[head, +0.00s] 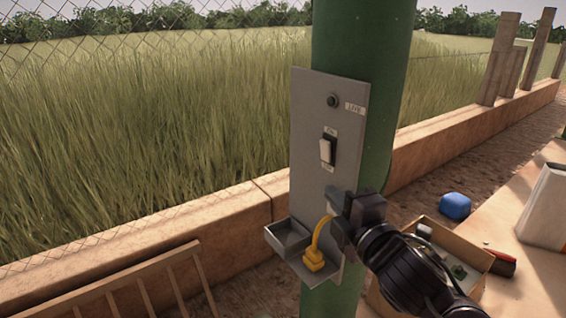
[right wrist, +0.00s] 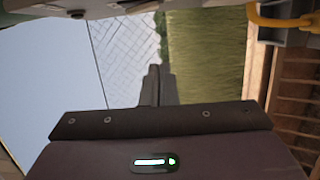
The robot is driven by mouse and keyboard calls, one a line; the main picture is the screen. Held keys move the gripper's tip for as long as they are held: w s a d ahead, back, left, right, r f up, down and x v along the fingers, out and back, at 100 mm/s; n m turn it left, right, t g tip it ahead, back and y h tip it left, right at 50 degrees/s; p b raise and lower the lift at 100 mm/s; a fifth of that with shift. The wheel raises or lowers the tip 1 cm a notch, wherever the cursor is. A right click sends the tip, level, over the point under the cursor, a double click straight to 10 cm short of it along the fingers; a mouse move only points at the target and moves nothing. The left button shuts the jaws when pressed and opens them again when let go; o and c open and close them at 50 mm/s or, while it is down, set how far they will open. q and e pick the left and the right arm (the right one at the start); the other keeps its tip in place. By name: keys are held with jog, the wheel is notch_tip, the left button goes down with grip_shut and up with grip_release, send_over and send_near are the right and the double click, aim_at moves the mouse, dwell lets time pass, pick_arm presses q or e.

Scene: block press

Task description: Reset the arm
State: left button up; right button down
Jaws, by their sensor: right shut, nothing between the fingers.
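A grey metal panel (head: 308,140) is fixed to the green post (head: 362,60). It carries a pale rocker switch (head: 326,150) and, above it, a dark round lamp or button (head: 332,101) beside a small label. A yellow plug (head: 313,261) with a yellow cable sits at the grey tray (head: 287,237) low on the panel. My right gripper (head: 342,200) is in front of the panel's lower right part, below the switch in the picture. Its fingers (right wrist: 156,75) are together with nothing between them. My left gripper is out of view.
An open cardboard box (head: 480,256) holding small items stands on the right behind my right arm. A wooden rail (head: 130,285) is at lower left. A low wall (head: 440,137) and mesh fence run behind the post.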

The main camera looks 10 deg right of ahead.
jog(key=s+d+f+m+g+h, duration=0.1)
jog(key=s+f+m+g, duration=0.3)
jog(key=f, duration=0.5)
jog(key=s+d+f+m+g+h, duration=0.1)
jog(key=f+m+g+h, duration=0.15)
jog(key=f+m, duration=0.5)
jog(key=s+a+f+m+g+y, duration=0.1)
jog(key=s+a+f+m+g, duration=0.2)
jog(key=s+f, duration=0.4)
jog(key=s+a+f+m+g+y, duration=0.1)
jog(key=s+f+m+g, duration=0.2)
jog(key=s+f+g, duration=0.4)
notch_tip(320, 180, down, 31)
jog(key=b, duration=0.2)
jog(key=s+d+f, duration=0.2)
jog(key=s+f, duration=0.8)
jog(key=s+d+f+b, duration=0.1)
jog(key=s+f, duration=0.9)
jog(key=shift+s+d+f+n+b, duration=0.15)
jog(key=shift+s+d+n+b, duration=0.2)
jog(key=shift+n, duration=0.1)
jog(key=shift+s+g, duration=0.1)
jog(key=shift+g, duration=0.15)
